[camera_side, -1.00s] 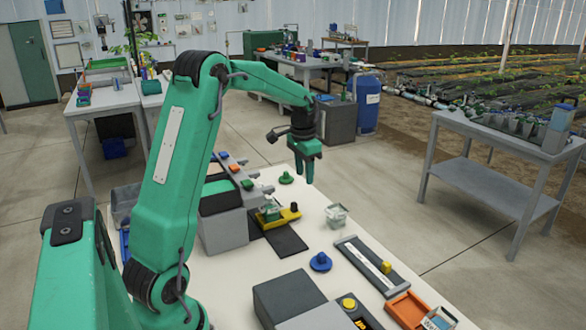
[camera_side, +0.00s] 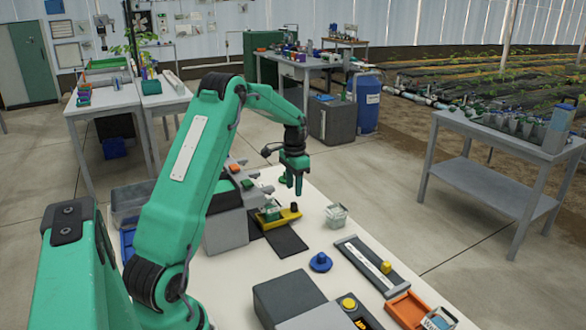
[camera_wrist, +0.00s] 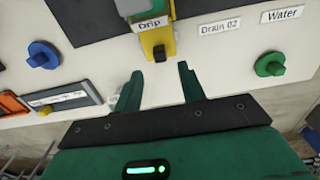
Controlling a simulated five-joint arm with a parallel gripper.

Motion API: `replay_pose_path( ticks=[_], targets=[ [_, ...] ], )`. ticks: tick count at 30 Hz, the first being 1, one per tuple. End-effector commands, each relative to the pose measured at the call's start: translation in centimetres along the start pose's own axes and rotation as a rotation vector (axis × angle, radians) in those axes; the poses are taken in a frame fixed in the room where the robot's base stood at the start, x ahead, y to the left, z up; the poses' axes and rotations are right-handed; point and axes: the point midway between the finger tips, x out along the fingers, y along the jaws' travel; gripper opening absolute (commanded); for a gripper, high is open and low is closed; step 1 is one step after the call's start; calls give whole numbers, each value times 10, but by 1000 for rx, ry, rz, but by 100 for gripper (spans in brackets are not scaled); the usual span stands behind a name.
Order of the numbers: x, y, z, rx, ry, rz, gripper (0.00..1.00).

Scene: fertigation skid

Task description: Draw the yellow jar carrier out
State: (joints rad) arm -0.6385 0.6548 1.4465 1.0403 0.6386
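The yellow jar carrier (camera_side: 288,217) sits at the dark strip on the white bench, with a small black knob at its right end in the side view. In the wrist view the yellow carrier (camera_wrist: 154,38) is ahead of my fingers, beside the "Drip" label, its black knob towards me. A pale jar with green (camera_side: 270,210) shows at its left end. My gripper (camera_side: 294,187) is open and empty, above the carrier in the side view. In the wrist view my gripper (camera_wrist: 160,72) has its fingers apart, roughly in line with the knob and not around it.
A blue knob (camera_side: 320,262) and a green knob (camera_wrist: 270,65) stand on the bench to either side. A clear container (camera_side: 336,216), a slider with a yellow block (camera_side: 385,267) and an orange tray (camera_side: 407,308) lie to the right. A grey box (camera_side: 287,297) stands in front.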

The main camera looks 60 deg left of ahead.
Motion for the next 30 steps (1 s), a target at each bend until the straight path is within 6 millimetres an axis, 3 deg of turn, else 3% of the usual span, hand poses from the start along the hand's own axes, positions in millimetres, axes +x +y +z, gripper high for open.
replay_pose_path(
  ticks=[12, 26, 30],
  targets=[
    [49, 0, 0, 0, -1, 1, 40],
    [60, 0, 0, 0, 0, 0, 40],
    [60, 0, 0, 0, 0, 0, 16]
  ],
)
